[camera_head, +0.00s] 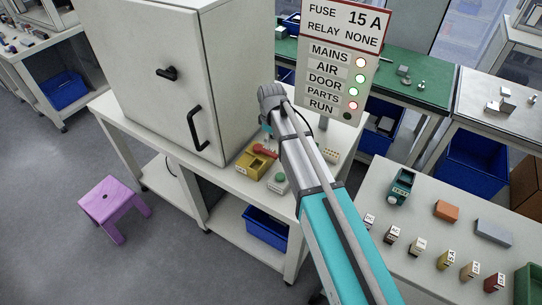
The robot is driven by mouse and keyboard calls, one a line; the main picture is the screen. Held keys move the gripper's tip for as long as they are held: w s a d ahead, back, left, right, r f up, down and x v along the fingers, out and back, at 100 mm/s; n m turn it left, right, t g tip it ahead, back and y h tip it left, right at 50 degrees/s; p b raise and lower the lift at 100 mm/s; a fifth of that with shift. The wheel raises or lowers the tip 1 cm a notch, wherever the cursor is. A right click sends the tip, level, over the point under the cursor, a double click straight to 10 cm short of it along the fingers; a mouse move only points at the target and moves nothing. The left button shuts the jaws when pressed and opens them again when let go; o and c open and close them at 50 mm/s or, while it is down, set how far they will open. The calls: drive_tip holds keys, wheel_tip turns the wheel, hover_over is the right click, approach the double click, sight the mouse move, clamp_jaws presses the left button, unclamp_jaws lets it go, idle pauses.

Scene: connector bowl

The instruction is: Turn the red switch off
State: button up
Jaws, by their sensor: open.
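The red switch (264,150) is a red handle by the yellow box (249,167) on the white bench, left of my arm. Its exact setting is too small to tell. My arm reaches up from the bottom right and bends down at the wrist above the bench. My gripper (266,130) is open, just above the red switch. Its fingers are mostly hidden behind my arm, so I cannot tell whether they touch the switch.
A tall white cabinet (150,75) with a black handle stands left of the switch. A green button (279,179) is beside the yellow box. A right-hand table (405,262) carries labelled fuses and coloured blocks. A purple stool (113,205) stands on the floor at left.

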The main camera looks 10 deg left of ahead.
sight(271, 153)
drive_tip(key=shift+f+b, duration=3)
drive_tip(key=shift+f, duration=0.35)
clamp_jaws()
